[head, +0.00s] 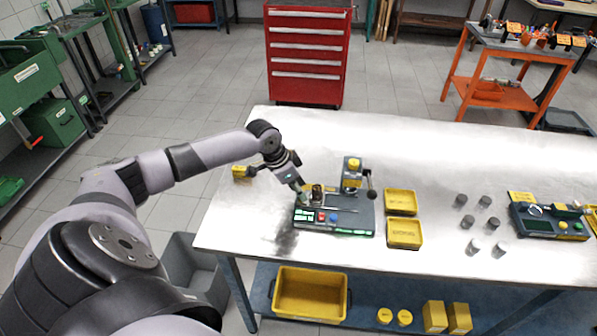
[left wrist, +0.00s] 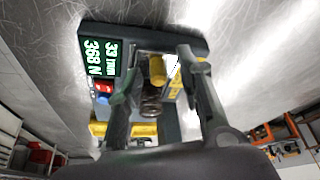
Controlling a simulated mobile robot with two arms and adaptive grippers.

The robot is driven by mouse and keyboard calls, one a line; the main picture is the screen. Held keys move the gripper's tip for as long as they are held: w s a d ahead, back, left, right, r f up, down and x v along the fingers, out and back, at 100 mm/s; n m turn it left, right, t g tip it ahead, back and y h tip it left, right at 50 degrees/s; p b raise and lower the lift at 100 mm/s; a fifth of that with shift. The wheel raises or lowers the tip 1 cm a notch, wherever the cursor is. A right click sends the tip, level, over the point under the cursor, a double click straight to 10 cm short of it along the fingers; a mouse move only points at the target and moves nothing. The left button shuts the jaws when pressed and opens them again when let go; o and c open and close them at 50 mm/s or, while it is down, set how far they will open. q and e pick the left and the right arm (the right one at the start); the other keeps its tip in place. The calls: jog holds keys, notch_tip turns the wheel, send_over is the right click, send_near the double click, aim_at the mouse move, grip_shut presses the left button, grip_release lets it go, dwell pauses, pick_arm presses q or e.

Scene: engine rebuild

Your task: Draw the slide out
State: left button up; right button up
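A dark green bench tester (head: 350,226) stands on the metal table, with a lit display (head: 303,216), a red and a blue button, and a post with a yellow top (head: 353,163). The display shows in the left wrist view (left wrist: 100,58) and reads about 33 mm and 368 N. My left gripper (head: 303,187) is at the tester's left back side. In the left wrist view, its fingers (left wrist: 155,68) stand apart, with a yellow cylinder (left wrist: 157,71) and a dark coil spring (left wrist: 151,105) seen between them. I cannot make out a slide or any finger contact. My right gripper is out of view.
Two yellow trays (head: 400,202) (head: 404,234) lie right of the tester. Several grey cylinders (head: 467,222) stand farther right, before another green device (head: 545,222). A small yellow-and-black item (head: 242,172) is near the table's left edge. The back of the table is clear.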

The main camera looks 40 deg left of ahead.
pick_arm(q)
jog(key=shift+r, duration=0.1)
jog(key=v, duration=1.1)
jog(key=shift+s+r, duration=0.2)
jog(key=shift+r, duration=0.15)
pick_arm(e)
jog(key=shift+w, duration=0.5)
